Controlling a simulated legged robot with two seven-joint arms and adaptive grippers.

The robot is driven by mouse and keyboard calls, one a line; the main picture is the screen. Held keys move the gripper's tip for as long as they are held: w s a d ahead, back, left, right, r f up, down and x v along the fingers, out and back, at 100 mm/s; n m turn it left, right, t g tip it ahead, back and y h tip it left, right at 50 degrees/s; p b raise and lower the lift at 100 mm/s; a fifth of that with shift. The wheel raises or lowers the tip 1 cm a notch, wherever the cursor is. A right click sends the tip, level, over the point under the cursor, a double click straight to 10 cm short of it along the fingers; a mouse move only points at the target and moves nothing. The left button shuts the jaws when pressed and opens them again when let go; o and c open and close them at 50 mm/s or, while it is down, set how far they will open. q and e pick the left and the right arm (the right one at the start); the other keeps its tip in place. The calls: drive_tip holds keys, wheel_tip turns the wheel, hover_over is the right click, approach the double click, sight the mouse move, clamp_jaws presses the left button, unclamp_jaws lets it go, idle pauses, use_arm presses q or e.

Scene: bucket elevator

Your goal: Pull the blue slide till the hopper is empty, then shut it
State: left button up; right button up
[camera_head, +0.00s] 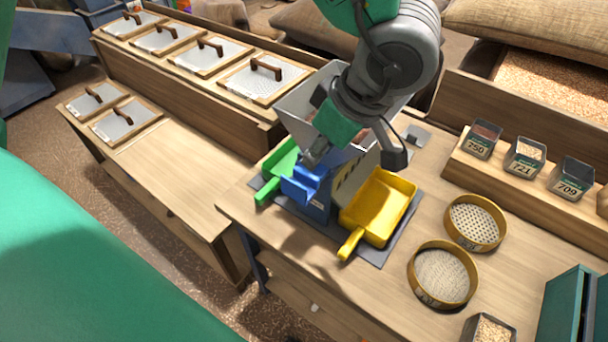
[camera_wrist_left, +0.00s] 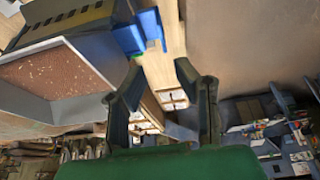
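The grey hopper (camera_head: 298,108) stands on the table, partly hidden behind my left arm. In the left wrist view the hopper (camera_wrist_left: 95,98) shows a brown speckled surface inside; I cannot tell how deep any grain is. The blue slide (camera_head: 301,188) juts from the hopper's front base and also shows in the left wrist view (camera_wrist_left: 148,28). My right gripper is not in view.
A green scoop (camera_head: 277,170) and a yellow scoop (camera_head: 378,208) flank the hopper base. Two round sieves (camera_head: 443,274) and several numbered sample boxes (camera_head: 525,156) lie right. Lidded boxes (camera_head: 262,78) line the back left. The left bench (camera_head: 175,165) is largely clear.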

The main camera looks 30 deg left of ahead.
sight(296, 183)
use_arm(q)
drive_tip(key=x, duration=0.8)
drive_tip(key=b+x, duration=0.1)
drive_tip(key=x, duration=0.4)
drive_tip(key=shift+s+a, duration=0.15)
drive_tip(key=shift+a, duration=0.2)
drive_tip(key=shift+d+f, duration=0.1)
drive_tip(key=shift+d, duration=0.05)
drive_tip(key=shift+d, duration=0.2)
clamp_jaws()
drive_tip(key=shift+a, duration=0.1)
